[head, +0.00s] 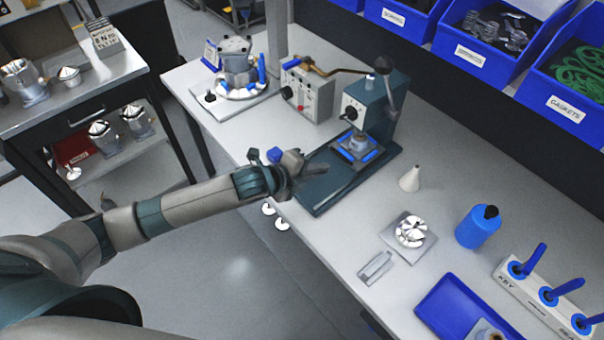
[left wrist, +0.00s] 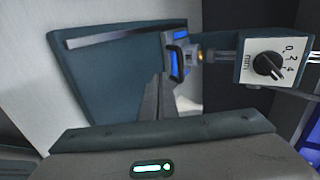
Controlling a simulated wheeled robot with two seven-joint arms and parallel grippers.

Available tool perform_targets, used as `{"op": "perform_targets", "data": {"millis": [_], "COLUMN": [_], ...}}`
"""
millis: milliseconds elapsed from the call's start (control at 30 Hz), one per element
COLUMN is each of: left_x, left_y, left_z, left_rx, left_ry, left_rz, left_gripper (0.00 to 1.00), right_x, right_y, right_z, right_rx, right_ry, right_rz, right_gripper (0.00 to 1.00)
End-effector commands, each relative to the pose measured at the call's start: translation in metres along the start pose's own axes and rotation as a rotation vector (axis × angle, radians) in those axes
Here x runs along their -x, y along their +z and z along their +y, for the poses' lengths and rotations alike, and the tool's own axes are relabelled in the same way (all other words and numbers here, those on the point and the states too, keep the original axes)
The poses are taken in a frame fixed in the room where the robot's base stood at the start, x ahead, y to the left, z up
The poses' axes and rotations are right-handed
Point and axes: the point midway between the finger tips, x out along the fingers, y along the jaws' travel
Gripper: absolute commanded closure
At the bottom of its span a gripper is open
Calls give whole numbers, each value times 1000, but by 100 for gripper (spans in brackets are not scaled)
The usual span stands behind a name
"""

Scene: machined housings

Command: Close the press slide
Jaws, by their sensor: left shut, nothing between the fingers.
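The press (head: 388,105) is a dark teal stand on the table with a white-faced head and a lever. Its base plate (head: 322,192) reaches toward the table's front edge and also shows in the left wrist view (left wrist: 110,75). The slide (head: 358,152), with blue pads and a grey part on it, sits on the base near the head; I cannot tell how far in it is. It shows in the left wrist view (left wrist: 178,62) beyond my fingers. My left gripper (head: 316,171) is shut and empty, over or beside the base plate's front part. My right gripper is out of view.
A grey control box (head: 305,95) stands left of the press. A white cone (head: 410,179), a small plate with a metal part (head: 428,246) and a blue bottle (head: 478,228) are to the right. Blue bins (head: 572,85) line the back. The left shelf unit (head: 95,90) stands apart.

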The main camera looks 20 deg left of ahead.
Motion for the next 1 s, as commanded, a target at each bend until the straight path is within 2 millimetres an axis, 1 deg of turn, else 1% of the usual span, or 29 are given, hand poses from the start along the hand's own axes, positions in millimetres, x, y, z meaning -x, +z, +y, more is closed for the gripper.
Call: {"op": "perform_targets", "data": {"millis": [33,133,300,400,600,1000], "left_x": [6,22,47,57,67,68], "left_y": [0,0,0,0,0,0], "left_z": [2,3,2,2,1,0], "left_rx": [-2,-2,-2,-2,-1,0], "left_ry": [0,0,0,0,1,0], "left_rz": [0,0,0,0,0,0], "left_gripper": [100,100,100,100,100,100], "right_x": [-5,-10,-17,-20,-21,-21], "right_y": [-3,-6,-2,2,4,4], "right_z": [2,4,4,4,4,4], "right_rx": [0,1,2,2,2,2], "right_ry": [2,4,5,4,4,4], "right_rz": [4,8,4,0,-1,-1], "right_gripper": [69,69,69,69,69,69]}}
